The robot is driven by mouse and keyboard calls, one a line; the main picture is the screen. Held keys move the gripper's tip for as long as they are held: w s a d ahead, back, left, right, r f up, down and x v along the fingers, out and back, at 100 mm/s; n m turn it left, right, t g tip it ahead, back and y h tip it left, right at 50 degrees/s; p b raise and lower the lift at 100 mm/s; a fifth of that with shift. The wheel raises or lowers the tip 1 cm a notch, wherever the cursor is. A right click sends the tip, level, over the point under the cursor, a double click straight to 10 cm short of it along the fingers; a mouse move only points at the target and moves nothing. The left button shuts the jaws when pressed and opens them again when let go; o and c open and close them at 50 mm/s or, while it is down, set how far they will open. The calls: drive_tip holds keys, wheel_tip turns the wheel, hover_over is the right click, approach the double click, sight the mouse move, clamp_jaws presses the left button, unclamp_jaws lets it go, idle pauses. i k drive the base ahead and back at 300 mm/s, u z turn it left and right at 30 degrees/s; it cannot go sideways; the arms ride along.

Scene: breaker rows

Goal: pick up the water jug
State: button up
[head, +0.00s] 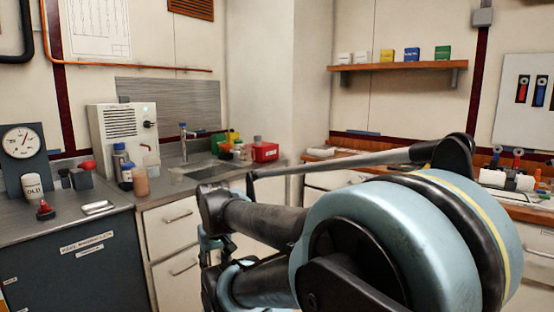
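I cannot single out the water jug for certain. A pale, clear vessel (151,158) stands against the front of a white machine on the left counter, and it may be the jug. It is small, and bottles in front partly cover it. Beside it stand a bottle with a blue cap (120,160) and a jar with brownish contents (140,182). My arm fills the lower middle and right of the view, well in front of the counter. My gripper cannot be made out; the arm's links hide that end.
The white machine (117,130) stands behind the bottles. A small clear cup (176,175), a sink with a tap (183,140) and a red box (264,151) are to the right. A gauge (21,142), a white container (33,187) and a metal tray (97,208) stand left.

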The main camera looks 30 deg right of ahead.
sight(246, 158)
drive_tip(key=z, duration=0.6)
drive_tip(key=k, duration=0.55)
drive_tip(key=z, duration=0.3)
drive_tip(key=i, duration=1.6)
drive_tip(key=u, duration=0.45)
